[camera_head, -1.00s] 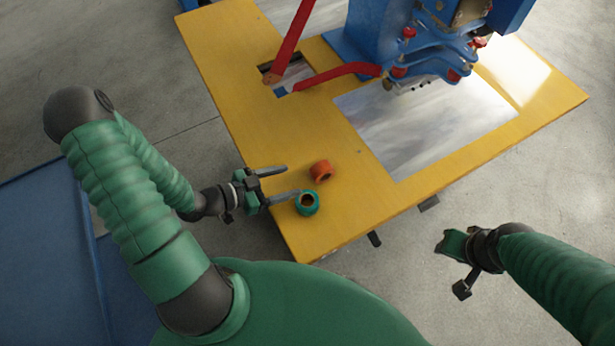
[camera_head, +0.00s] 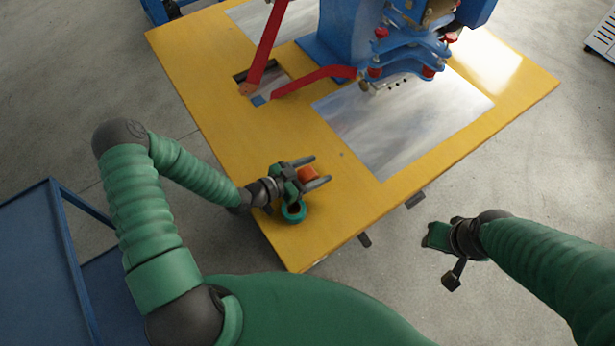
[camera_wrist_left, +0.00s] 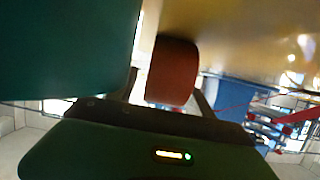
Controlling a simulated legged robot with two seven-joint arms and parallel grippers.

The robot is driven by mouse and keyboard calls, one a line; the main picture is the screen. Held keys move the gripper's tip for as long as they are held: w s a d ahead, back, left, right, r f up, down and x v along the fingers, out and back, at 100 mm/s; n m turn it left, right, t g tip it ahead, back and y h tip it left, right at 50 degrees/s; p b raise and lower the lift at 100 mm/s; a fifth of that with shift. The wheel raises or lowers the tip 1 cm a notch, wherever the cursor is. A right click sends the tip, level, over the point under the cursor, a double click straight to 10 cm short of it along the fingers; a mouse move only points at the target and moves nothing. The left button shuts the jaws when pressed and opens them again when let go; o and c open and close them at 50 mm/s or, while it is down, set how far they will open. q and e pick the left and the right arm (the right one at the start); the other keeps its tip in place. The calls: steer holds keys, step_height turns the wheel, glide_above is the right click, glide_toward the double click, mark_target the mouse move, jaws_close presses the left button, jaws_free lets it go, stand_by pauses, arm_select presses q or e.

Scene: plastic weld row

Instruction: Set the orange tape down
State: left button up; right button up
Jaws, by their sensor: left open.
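The orange tape (camera_head: 308,174) is a small roll on the yellow table, near its front left corner. My left gripper (camera_head: 316,172) is open, with one finger on each side of the orange tape. In the left wrist view the orange tape (camera_wrist_left: 172,72) shows between the fingers; I cannot tell whether they touch it. A green tape roll (camera_head: 293,212) stands on the table just in front of the gripper, and a large green shape (camera_wrist_left: 65,45) fills the wrist view's left side. My right gripper (camera_head: 437,236) is off the table, over the floor; its fingers do not show clearly.
The yellow table (camera_head: 215,100) carries a shiny metal plate (camera_head: 400,125) and a blue machine (camera_head: 345,35) with red levers (camera_head: 268,45). A blue cart (camera_head: 40,240) stands at the left. The table's left strip is clear.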

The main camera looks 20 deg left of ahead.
arm_select(q)
steer(key=shift+w+a+f, duration=0.1)
steer(key=shift+a, duration=0.15)
steer(key=shift+c, duration=0.5)
steer(key=shift+d, duration=0.3)
steer(key=c, duration=1)
steer(key=shift+c, duration=1)
steer(key=shift+a, duration=0.1)
jaws_close()
arm_select(e)
steer(key=shift+a, duration=0.2)
arm_select(q)
steer(key=shift+a, duration=0.1)
arm_select(e)
steer(key=shift+r, duration=0.1)
arm_select(q)
steer(key=shift+r, duration=0.2)
arm_select(e)
steer(key=shift+a, duration=0.1)
